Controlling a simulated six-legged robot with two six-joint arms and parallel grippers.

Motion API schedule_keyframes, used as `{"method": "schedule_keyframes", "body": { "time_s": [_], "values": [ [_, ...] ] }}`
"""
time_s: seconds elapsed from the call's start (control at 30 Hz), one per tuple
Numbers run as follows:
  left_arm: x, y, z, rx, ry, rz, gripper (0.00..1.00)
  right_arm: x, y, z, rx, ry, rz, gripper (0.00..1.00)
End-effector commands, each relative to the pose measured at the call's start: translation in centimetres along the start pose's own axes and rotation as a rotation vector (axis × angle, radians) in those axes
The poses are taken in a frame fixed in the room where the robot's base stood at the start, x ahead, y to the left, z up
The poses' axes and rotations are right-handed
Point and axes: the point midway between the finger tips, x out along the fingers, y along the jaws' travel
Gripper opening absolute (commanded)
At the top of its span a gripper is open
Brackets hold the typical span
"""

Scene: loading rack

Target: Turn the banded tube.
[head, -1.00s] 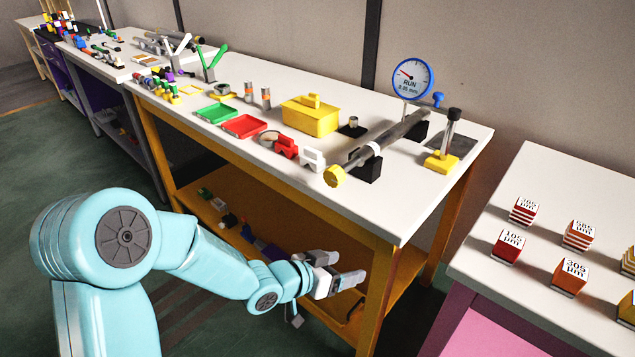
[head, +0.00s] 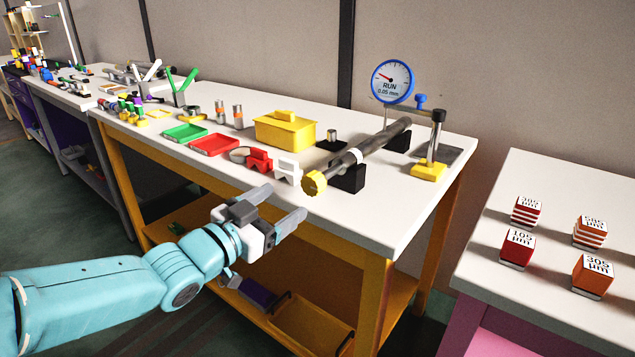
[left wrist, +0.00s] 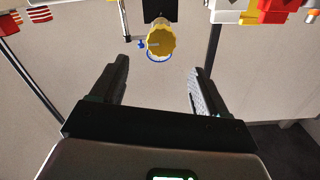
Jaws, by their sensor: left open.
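The banded tube (head: 380,138) is a dark grey bar with a pale band near its near end. It lies across two black blocks (head: 349,178) on the white bench. A yellow ridged knob (head: 314,183) is on its near end and faces me. In the left wrist view the knob (left wrist: 161,42) shows beyond the fingers, roughly between them, with the tube hidden behind it. My left gripper (head: 282,203) is open and empty by the bench's front edge, short of the knob and to its left. My right gripper is not in view.
A blue-rimmed dial (head: 392,82) reading RUN 0.05 mm stands behind the tube, with a yellow-based post (head: 429,171) to its right. White (head: 288,171) and red (head: 259,160) blocks sit left of the knob. A yellow box (head: 285,132) stands farther back.

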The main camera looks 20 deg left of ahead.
Motion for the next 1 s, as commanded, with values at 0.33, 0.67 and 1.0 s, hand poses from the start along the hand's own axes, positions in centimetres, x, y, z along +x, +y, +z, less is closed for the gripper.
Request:
{"method": "schedule_keyframes", "body": {
  "time_s": [0.33,0.67,1.0],
  "values": [
    [8.6,-0.2,0.2,-0.001,-0.002,0.000,0.75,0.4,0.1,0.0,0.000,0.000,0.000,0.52],
    [12.3,-0.3,0.1,-0.001,-0.001,-0.002,0.75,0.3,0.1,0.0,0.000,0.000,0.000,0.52],
    [12.4,-0.3,0.2,-0.001,-0.002,-0.003,0.55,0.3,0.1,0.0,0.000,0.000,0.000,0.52]
  ]
}}
